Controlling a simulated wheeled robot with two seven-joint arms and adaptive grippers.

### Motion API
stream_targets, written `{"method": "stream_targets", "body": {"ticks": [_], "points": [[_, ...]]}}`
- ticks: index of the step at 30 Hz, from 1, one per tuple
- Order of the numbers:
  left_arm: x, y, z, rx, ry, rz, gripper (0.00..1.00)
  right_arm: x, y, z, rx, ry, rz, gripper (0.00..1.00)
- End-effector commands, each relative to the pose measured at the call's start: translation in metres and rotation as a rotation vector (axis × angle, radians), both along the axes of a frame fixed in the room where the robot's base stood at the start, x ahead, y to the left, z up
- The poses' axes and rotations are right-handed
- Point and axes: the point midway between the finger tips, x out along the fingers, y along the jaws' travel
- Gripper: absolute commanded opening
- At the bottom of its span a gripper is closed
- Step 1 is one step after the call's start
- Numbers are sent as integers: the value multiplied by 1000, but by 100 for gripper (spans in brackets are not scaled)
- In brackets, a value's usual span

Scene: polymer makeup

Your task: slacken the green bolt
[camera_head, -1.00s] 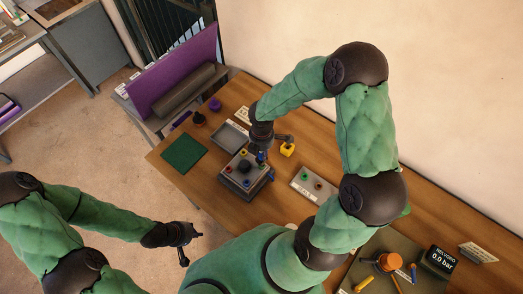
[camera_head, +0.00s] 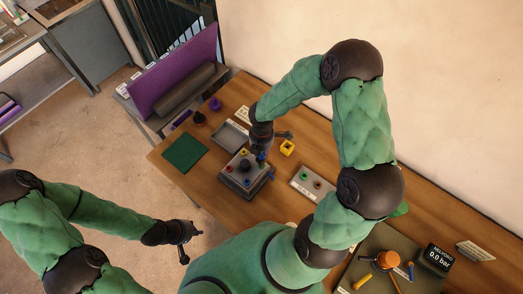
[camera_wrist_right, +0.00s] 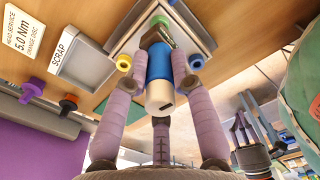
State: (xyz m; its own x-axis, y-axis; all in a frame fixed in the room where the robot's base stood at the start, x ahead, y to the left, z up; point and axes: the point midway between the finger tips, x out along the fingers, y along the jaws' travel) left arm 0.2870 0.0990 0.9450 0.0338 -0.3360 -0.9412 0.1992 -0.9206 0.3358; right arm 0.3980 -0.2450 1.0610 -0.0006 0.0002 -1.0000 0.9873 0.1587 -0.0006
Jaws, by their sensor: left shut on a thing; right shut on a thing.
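The green bolt (camera_wrist_right: 158,20) shows at the top of the right wrist view, on the grey fixture plate (camera_wrist_right: 125,37). My right gripper (camera_wrist_right: 166,85) is shut on a blue and white tool (camera_wrist_right: 159,68). The tool's dark head lies at the green bolt, partly covering it; I cannot tell how well it is seated. My left gripper (camera_head: 184,243) is off the table's front side, shut on a small dark thing.
A grey plate with small parts (camera_head: 302,188) is to the right. The wall is behind.

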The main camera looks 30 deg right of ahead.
Motion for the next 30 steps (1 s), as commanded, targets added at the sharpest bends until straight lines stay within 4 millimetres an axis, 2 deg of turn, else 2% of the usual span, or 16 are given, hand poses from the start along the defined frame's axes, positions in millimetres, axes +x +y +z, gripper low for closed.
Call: {"method": "stream_targets", "body": {"ticks": [12, 24, 30], "points": [[0, 0, 13, 0, 0, 0, 0, 0, 0, 1, 0, 1, 141, 0], [0, 0, 13, 0, 0, 0, 0, 0, 0, 0, 0, 0, 159, 0], [0, 0, 20, 0, 0, 0, 0, 0, 0, 1, 1, 0, 213, 0]]}}
